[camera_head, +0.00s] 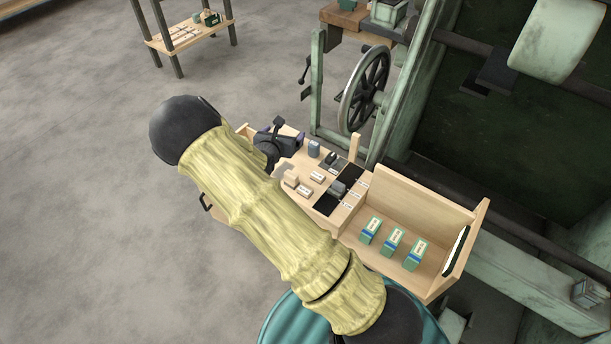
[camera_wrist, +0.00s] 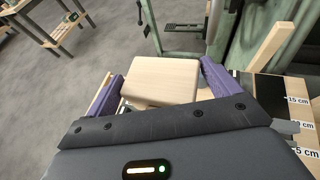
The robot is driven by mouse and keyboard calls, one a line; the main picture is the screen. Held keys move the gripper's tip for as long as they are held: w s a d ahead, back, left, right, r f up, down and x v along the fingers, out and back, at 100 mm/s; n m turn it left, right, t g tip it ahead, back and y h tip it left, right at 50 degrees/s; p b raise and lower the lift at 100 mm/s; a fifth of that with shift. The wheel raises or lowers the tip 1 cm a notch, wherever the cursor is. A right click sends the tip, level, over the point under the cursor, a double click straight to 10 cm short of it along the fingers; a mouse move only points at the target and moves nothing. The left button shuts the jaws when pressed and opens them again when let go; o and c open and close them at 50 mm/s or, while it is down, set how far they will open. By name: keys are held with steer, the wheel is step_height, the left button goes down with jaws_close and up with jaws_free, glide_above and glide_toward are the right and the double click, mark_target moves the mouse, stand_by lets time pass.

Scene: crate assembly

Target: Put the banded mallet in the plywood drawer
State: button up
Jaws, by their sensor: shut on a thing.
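My gripper (camera_head: 284,133) is over the far left part of the wooden bench, with dark and purple fingers. In the wrist view the purple fingers of my gripper (camera_wrist: 162,84) stand on either side of a pale wooden block, which they grip. This block looks like the head of the banded mallet (camera_wrist: 160,76); no band or handle shows. A pale plywood edge and a black pull handle (camera_head: 206,202) show left of my arm and may belong to the plywood drawer. My arm hides most of that area.
The bench top holds small labelled blocks (camera_head: 317,176), a blue item (camera_head: 314,149) and dark marked strips. Several green boxes (camera_head: 393,241) stand in the open wooden bay (camera_head: 449,214) at right. A green machine with a handwheel (camera_head: 366,88) stands close behind.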

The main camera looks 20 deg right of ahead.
steer(key=shift+w+r, duration=0.1)
steer(key=shift+r, duration=0.05)
glide_above(285, 167)
steer(key=shift+f, duration=3.15)
step_height(285, 167, down, 4)
steer(key=shift+r+b, duration=0.1)
steer(key=shift+b, duration=0.35)
steer(key=o, duration=1)
